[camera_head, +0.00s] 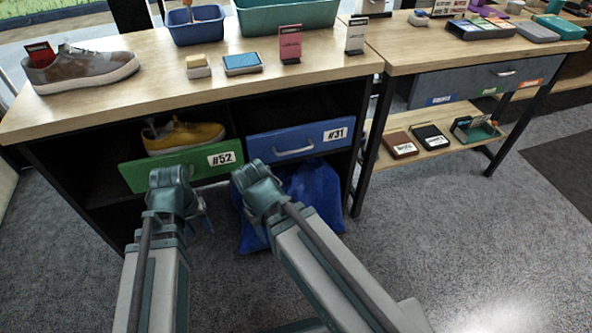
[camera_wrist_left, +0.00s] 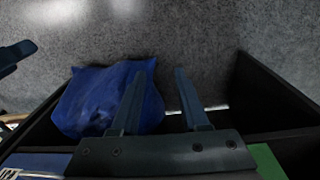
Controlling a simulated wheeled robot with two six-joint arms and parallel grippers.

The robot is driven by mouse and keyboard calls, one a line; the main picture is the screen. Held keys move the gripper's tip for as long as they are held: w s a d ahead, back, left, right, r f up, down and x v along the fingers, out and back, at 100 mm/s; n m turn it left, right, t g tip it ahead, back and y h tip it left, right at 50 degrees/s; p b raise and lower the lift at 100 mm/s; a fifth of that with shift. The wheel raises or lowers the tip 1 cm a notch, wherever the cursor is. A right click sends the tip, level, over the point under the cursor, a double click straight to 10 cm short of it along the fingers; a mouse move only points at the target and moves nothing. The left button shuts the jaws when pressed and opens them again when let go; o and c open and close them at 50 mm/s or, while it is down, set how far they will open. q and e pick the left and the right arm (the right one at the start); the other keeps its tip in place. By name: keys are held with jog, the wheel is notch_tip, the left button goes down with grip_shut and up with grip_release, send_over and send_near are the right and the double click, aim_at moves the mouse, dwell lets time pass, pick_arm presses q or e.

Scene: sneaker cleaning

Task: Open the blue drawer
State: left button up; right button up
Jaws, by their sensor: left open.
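The blue drawer (camera_head: 270,143) has a "#31" label and a light bar handle (camera_head: 294,151). Its front sits under the left workbench, and it looks shut. A strip of its blue front (camera_wrist_left: 45,162) shows at the lower left of the left wrist view. My left gripper (camera_head: 197,207) is in front of and below the green drawer, left of the blue one. In the left wrist view it (camera_wrist_left: 160,74) is open and empty, its fingers apart. My right gripper (camera_head: 258,205) is below the blue drawer's left end; its fingers are mostly hidden by its own wrist.
The green drawer (camera_head: 150,175), labelled "#52", is pulled out with a yellow shoe (camera_head: 185,136) in it. A blue bag (camera_head: 313,195) sits on the floor below the blue drawer. The workbench (camera_head: 130,98) holds a brown sneaker (camera_head: 85,70). Carpet at right is clear.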

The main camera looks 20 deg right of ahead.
pick_arm(q)
notch_tip(320, 180, down, 7)
jog(key=w+d+n+h+b, duration=0.1)
jog(key=w+b, duration=0.1)
jog(key=b, duration=0.3)
jog(key=n+t+h+b, duration=0.45)
jog(key=n+h, duration=0.55)
jog(key=h, duration=0.3)
send_near(290, 152)
jog(key=b+x, duration=0.2)
jog(key=x, duration=1)
pick_arm(e)
notch_tip(290, 152, down, 14)
pick_arm(q)
grip_shut()
